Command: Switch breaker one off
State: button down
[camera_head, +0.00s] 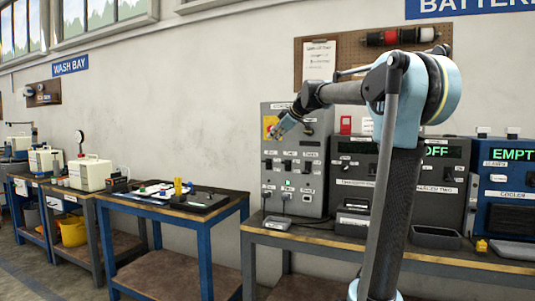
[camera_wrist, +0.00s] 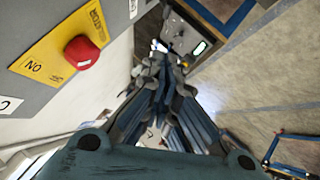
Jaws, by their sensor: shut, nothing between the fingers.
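A grey breaker panel (camera_head: 295,200) stands at the back of the bench, with a row of small black switches (camera_head: 287,166) on its face. Their labels are too small to read, so I cannot tell which is breaker one or how it is set. My gripper (camera_head: 274,133) is shut and empty in front of the panel's upper left, above the switch row. It overlaps a yellow plate (camera_head: 268,121) there. In the wrist view my gripper (camera_wrist: 165,62) points away from the camera; a red knob (camera_wrist: 82,52) on a yellow plate marked ON is at upper left.
To the right stand dark charger units (camera_head: 436,182), one showing OFF, and a cooler unit (camera_head: 504,195) showing EMPTY. A blue-legged table (camera_head: 225,197) with a dark tray is left of the bench. My arm covers part of the bench's right side.

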aim_at(269, 164)
jog(key=d+f+x, duration=0.2)
jog(key=x, duration=1)
jog(key=shift+w, duration=0.3)
